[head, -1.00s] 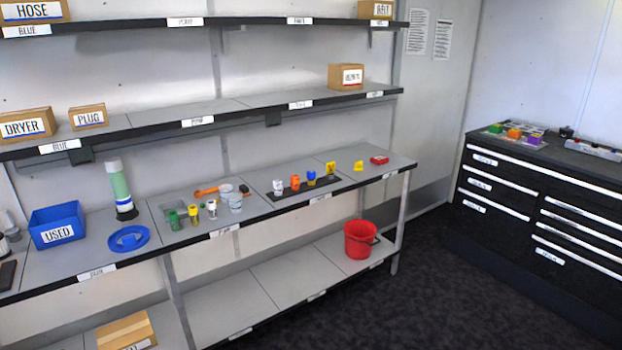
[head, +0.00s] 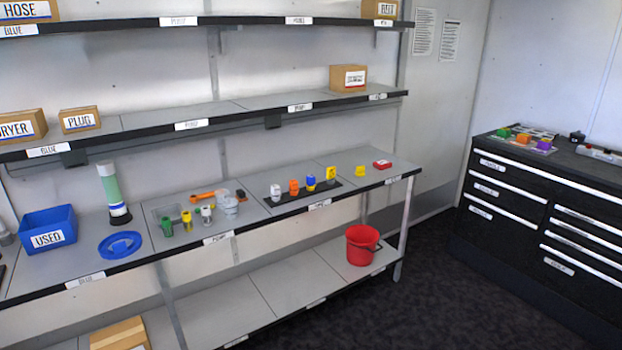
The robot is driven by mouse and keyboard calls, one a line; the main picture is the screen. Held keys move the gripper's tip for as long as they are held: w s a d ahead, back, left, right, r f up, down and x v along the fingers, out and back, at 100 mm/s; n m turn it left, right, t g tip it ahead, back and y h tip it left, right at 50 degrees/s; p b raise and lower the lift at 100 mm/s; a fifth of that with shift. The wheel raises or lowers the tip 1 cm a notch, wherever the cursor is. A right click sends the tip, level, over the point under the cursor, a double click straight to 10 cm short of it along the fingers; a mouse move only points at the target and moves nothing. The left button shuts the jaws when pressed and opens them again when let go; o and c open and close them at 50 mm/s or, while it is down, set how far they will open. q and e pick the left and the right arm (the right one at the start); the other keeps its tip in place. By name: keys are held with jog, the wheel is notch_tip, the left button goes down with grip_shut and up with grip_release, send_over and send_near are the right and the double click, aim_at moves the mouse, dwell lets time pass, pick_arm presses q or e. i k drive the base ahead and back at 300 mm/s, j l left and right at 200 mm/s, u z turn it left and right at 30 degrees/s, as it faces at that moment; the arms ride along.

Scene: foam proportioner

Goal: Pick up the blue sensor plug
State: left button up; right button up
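The blue sensor plug (head: 311,183) is small and stands upright on a black strip (head: 325,194) on the middle shelf-bench, right of centre in the head view. In the same row stand a white plug (head: 275,192) and an orange plug (head: 294,187) to its left, and a yellow plug (head: 331,174) to its right. Neither of my grippers shows in the head view, so their distance from the plug cannot be seen.
A blue USED bin (head: 47,231), a blue ring (head: 120,245) and a green cylinder (head: 113,195) are at the bench's left. A red bucket (head: 362,245) stands on the lower shelf. Dark carpet (head: 410,310) is clear before the black drawer cabinet (head: 520,200).

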aim_at(310, 179)
jog(key=i+l+u, duration=0.1)
jog(key=i+l, duration=0.6)
jog(key=i+l+u, duration=0.15)
jog(key=i+l, duration=0.2)
jog(key=l, duration=0.15)
jog(key=i+l+u, duration=0.1)
jog(key=i+l, duration=0.2)
jog(key=l, duration=0.15)
jog(key=i+l, duration=0.3)
jog(key=l, duration=0.2)
jog(key=i+l+u, duration=0.15)
jog(key=i+l, duration=0.15)
jog(key=l, duration=0.15)
jog(key=i+l, duration=0.3)
jog(key=l, duration=0.2)
jog(key=i+l+u, duration=0.15)
jog(key=l, duration=0.35)
jog(key=i, duration=0.1)
